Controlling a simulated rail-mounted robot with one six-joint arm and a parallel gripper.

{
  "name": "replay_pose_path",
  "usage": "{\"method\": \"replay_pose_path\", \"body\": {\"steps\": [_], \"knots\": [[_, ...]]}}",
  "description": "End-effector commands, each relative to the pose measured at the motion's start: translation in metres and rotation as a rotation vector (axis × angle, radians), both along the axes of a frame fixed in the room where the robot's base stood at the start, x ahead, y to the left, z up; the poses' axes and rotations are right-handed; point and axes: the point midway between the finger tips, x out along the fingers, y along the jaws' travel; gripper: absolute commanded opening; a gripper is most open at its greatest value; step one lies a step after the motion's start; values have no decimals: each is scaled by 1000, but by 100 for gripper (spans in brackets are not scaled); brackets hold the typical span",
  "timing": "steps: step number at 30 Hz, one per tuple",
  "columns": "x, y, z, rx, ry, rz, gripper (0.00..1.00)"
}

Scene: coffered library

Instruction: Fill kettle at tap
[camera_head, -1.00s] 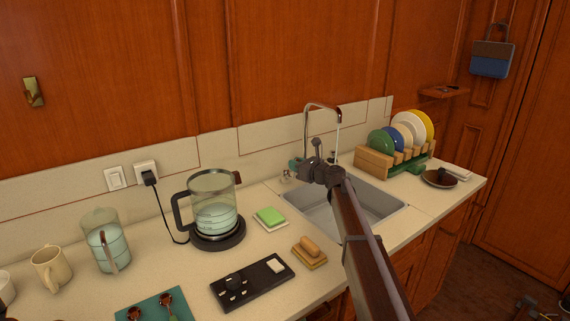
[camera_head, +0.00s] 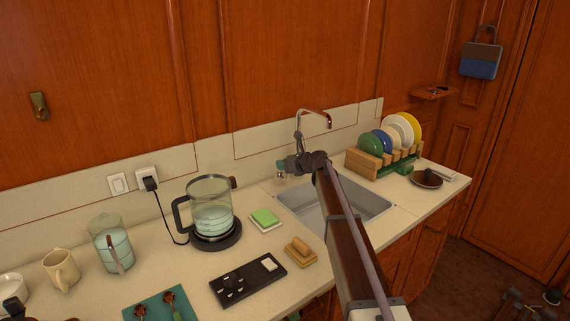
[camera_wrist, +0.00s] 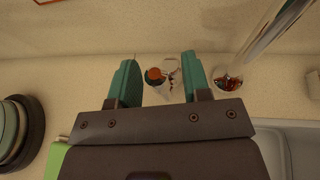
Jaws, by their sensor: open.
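The glass kettle (camera_head: 208,212) stands upright on its dark base (camera_head: 215,242), with pale blue water inside. The edge of a dark round base (camera_wrist: 38,125) shows at the left in the wrist view. The chrome tap (camera_head: 298,130) arches over the grey sink (camera_head: 345,207); no water stream shows from its spout. My gripper (camera_head: 280,166) is behind the sink's left end, near the tap's foot. In the wrist view its teal fingers (camera_wrist: 160,82) are apart. A small metallic fitting with an orange top (camera_wrist: 156,76) appears between them; contact cannot be told.
A water jug (camera_head: 112,244) and mug (camera_head: 61,267) stand left. A plate rack (camera_head: 368,163) stands right. The kettle's cord runs to the wall socket (camera_head: 148,178).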

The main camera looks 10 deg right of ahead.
Motion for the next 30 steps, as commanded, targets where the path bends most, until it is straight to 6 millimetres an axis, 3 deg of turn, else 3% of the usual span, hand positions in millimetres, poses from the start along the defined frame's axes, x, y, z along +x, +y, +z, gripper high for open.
{"method": "replay_pose_path", "body": {"steps": [8,21,30], "knots": [[-7,-5,5,0,0,-1,44],[-77,-59,38,0,0,-1,44],[-80,-63,37,0,0,0,44]]}}
